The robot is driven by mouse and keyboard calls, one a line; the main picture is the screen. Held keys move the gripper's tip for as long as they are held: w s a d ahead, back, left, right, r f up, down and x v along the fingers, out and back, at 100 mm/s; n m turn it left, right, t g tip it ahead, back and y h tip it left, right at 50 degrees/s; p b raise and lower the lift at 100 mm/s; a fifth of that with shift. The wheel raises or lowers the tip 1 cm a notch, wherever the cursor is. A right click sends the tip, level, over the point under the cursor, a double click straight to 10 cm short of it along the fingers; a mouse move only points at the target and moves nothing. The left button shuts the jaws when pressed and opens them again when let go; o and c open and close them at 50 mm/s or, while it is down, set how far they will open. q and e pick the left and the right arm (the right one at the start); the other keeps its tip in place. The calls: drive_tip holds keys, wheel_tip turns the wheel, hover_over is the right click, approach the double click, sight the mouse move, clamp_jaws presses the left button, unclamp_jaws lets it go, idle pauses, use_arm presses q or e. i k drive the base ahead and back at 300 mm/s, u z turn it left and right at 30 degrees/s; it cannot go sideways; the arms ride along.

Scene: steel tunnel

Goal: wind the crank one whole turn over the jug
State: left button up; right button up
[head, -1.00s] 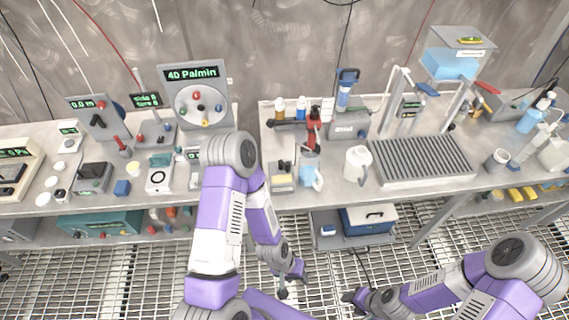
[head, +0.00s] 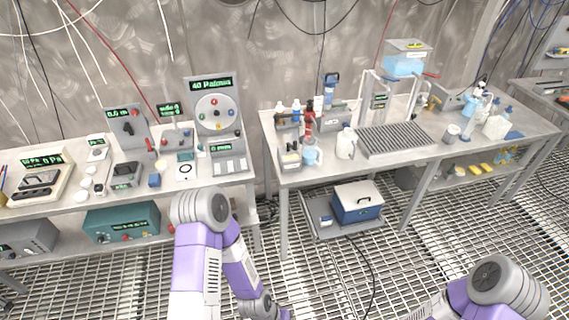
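A light-blue jug (head: 312,153) stands upright at the front left of the right-hand bench. A small red device (head: 309,121) stands just behind it; it may carry the crank, but its handle is too small to make out. A white jug (head: 346,142) stands to the right of the blue one. My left arm comes down in front of the gap between the benches, and its gripper is out of the picture below. My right arm shows at the bottom right, and its gripper is also out of the picture. Both arms are well short of the jug.
A grey ribbed tray (head: 395,138) lies right of the white jug. Dark-capped bottles (head: 281,114) stand behind the blue jug. A left bench (head: 225,180) holds a dial panel (head: 213,108). A blue box (head: 357,203) sits low under the right bench.

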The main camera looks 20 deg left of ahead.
sight(294, 147)
drive_tip(key=z, duration=0.65)
drive_tip(key=i, duration=1.3)
drive_tip(key=u, duration=0.4)
